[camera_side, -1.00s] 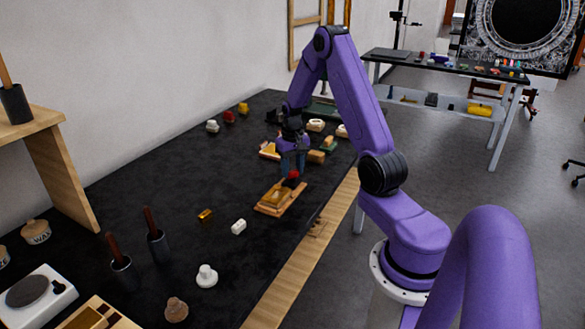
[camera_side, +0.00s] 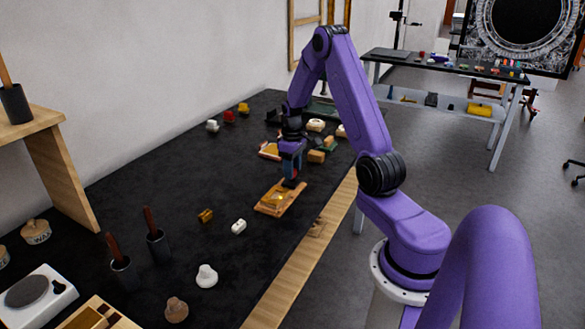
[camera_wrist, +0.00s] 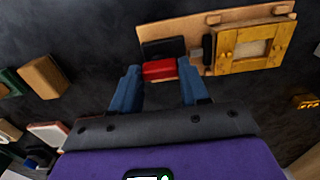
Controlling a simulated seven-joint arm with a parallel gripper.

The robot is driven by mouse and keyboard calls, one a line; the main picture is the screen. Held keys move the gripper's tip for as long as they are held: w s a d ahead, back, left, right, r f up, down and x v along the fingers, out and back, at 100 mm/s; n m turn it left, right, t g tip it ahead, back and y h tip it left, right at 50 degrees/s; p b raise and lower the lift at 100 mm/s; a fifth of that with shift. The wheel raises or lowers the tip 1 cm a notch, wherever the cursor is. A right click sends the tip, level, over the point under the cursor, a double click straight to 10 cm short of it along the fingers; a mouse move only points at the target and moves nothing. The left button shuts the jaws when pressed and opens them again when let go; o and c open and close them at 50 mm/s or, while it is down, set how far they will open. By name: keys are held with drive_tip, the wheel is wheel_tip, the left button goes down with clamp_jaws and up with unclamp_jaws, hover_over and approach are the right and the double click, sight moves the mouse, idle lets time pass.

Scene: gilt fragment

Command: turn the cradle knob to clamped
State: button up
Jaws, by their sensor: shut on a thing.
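The cradle is a wooden board (camera_side: 267,209) with a yellow-gold frame on it, near the table's front edge. In the wrist view the gold frame (camera_wrist: 227,63) lies at the upper right, with a dark part beside it. The red knob (camera_wrist: 159,71) sits at the board's near left end, next to a black block (camera_wrist: 163,49). My gripper (camera_wrist: 159,74) points down with its blue fingers shut on the knob, one on each side. In the side view my gripper (camera_side: 291,181) is at the board's far end and mostly hides the knob.
Several small blocks and pale parts lie behind the gripper, including a tan block (camera_side: 316,156). A small gold piece (camera_side: 205,215) and a white piece (camera_side: 239,227) lie left of the board. The dark tabletop between them is clear.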

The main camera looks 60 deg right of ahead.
drive_tip(key=shift+r, duration=0.1)
idle(0.3)
drive_tip(key=o, duration=1.1)
drive_tip(key=shift+c, duration=0.2)
wheel_tip(320, 180, up, 17)
drive_tip(key=shift+r, duration=0.2)
